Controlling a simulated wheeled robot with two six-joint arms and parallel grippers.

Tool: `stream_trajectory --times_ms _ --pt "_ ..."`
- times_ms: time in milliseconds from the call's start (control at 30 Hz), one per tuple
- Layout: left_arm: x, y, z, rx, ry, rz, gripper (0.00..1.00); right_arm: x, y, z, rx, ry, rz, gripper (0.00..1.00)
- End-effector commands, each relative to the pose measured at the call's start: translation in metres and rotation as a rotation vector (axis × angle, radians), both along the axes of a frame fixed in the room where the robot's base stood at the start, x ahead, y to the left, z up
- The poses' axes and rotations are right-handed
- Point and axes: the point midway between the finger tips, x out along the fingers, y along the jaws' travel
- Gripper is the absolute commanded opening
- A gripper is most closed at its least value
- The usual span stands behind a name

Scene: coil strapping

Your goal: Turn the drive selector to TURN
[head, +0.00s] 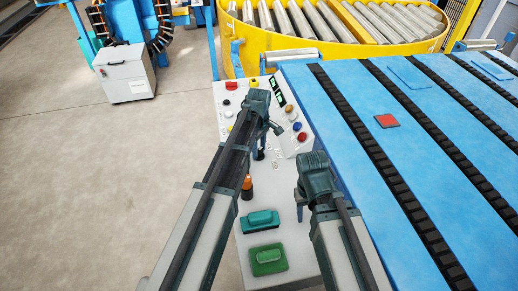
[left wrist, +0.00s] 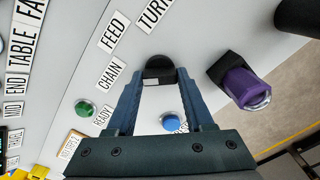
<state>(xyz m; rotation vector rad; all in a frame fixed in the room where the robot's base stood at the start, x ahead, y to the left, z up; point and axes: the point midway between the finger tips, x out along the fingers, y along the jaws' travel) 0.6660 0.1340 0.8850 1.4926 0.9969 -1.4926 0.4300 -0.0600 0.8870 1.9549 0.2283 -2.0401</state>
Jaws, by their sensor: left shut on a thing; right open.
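The drive selector is a black round knob (left wrist: 159,67) on the grey panel (left wrist: 225,35), by the labels FEED (left wrist: 113,32) and TURN (left wrist: 155,13). My left gripper (left wrist: 160,75) has its two fingertips closed on the sides of this knob. Which label the knob points at I cannot tell. My right gripper (head: 299,197) is open and empty above the console's right edge.
A purple-capped black control (left wrist: 245,85) stands out close right of my left fingers. A green button (left wrist: 85,108) and a blue button (left wrist: 171,122) lie near them. Green switches (head: 261,219) are lower on the console. A blue conveyor table (head: 345,105) borders it on the right.

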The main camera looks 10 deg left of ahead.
Motion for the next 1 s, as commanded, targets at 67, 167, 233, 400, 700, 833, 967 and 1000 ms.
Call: stream_trajectory --times_ms 67,167,233,400,700,833,967,1000 --pt "0.0 0.0 0.0 0.0 0.0 -0.013 0.0 0.0 0.0 0.0 0.0 0.0 0.0 0.5" --pt "-0.0001 -0.0001 0.0 0.0 0.0 -0.045 0.0 0.0 0.0 0.0 0.0 0.0 0.0 0.5" --pt "0.0 0.0 -0.0001 0.0 0.0 -0.08 0.0 0.0 0.0 -0.0001 0.0 0.0 0.0 0.5" --pt "0.0 0.0 -0.0001 0.0 0.0 -0.207 0.0 0.0 0.0 -0.0001 0.0 0.0 0.0 0.5" --pt "0.0 0.0 -0.0001 0.0 0.0 -0.491 0.0 0.0 0.0 -0.0001 0.0 0.0 0.0 0.5" --pt "0.0 -0.0001 -0.0001 0.0 0.0 -0.615 0.0 0.0 0.0 -0.0001 0.0 0.0 0.0 0.5" --pt "-0.0001 -0.0001 -0.0001 0.0 0.0 -0.738 0.0 0.0 0.0 -0.0001 0.0 0.0 0.0 0.5" --pt "-0.0001 -0.0001 -0.0001 0.0 0.0 -0.776 0.0 0.0 0.0 -0.0001 0.0 0.0 0.0 0.5"
